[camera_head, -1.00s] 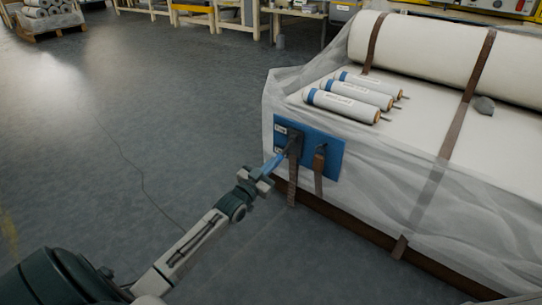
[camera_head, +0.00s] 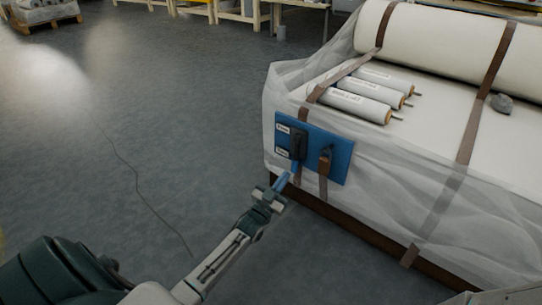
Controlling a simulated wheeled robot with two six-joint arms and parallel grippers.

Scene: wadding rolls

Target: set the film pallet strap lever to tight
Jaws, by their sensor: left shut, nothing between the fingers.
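A blue panel (camera_head: 338,153) is on the film-wrapped side of the pallet load. A dark lever (camera_head: 299,144) stands on its left part, beside two small white labels (camera_head: 282,128) too small to read. A brown strap (camera_head: 344,77) runs from above the panel across the small rolls to the big roll. A second brown buckle or strap end (camera_head: 325,160) hangs on the panel's right part. My left gripper (camera_head: 289,176) is shut and empty just below the lever's lower end; I cannot tell if it touches. My right gripper is not in view.
Several labelled small rolls (camera_head: 360,103) lie on the load before the big white roll (camera_head: 440,45). The floor on the left is open, with a thin dark cable (camera_head: 142,185).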

